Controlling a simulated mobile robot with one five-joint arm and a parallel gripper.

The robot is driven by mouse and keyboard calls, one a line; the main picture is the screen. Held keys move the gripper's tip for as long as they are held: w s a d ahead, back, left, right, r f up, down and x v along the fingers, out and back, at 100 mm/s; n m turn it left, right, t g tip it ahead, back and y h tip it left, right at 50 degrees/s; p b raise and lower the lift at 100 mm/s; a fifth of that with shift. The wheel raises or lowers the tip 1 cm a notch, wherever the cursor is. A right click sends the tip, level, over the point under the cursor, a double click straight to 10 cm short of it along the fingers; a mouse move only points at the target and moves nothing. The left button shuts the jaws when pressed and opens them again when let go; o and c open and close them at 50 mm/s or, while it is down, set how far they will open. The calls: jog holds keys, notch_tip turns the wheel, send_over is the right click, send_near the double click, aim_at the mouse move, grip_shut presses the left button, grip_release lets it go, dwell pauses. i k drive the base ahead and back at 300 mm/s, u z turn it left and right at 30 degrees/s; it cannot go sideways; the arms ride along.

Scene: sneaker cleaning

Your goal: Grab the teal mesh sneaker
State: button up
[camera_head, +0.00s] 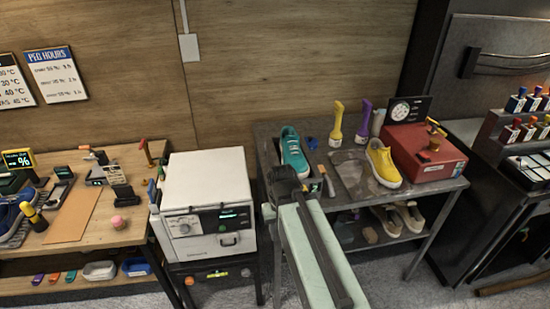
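The teal mesh sneaker (292,150) sits on the left part of the grey metal table (345,200), with a light sole and its laces up. My arm reaches up from the bottom of the view toward that table. Its dark end, my gripper (290,180), is just in front of the sneaker and overlaps its lower edge in the picture. I cannot tell whether it touches the sneaker. The fingers are too small and dark to show whether they are open or shut.
A yellow sneaker (383,164) and a red box (424,152) stand to the right on the table. Yellow (337,122) and purple (363,121) upright tools stand behind. A brush-like tool (327,182) lies right of my gripper. A white machine (206,205) stands left.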

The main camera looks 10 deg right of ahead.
aim_at(290, 151)
jog(key=u, duration=3.5)
jog(key=k, duration=1.25)
jog(key=z, duration=1.5)
jog(key=i, duration=1.7)
jog(key=u, duration=0.1)
